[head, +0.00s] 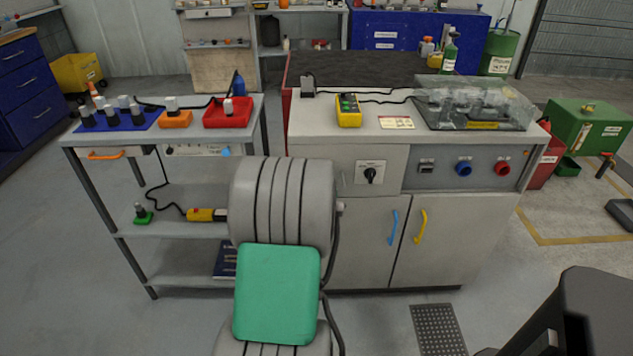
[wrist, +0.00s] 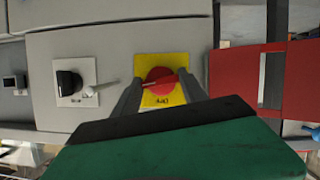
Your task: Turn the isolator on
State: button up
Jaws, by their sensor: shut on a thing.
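The isolator is a red rotary knob (wrist: 161,76) on a yellow plate (wrist: 176,59) in the wrist view. Its handle bar lies nearly level across the picture, slightly tilted. Printing below the knob appears upside down and I cannot read it surely. My gripper (wrist: 160,83) has one finger on each side of the knob and is shut on it. In the head view my arm hides both the isolator and my gripper.
A black rotary switch (wrist: 68,83) on a white plate sits beside the isolator; it also shows in the head view (head: 370,175). A yellow pendant box (head: 348,111) stands on the cabinet top. A shelved trolley (head: 105,215) is at left. Open floor lies in front.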

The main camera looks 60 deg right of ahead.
jog(key=shift+s+d+r+m+t+b, duration=0.15)
jog(key=shift+m+t+b, duration=0.2)
jog(key=shift+m, duration=0.35)
jog(key=o, duration=1.1)
jog(key=shift+c, duration=0.2)
jog(key=o, duration=0.3)
jog(key=p+v, duration=0.1)
jog(key=v, duration=0.7)
jog(key=shift+d, duration=0.15)
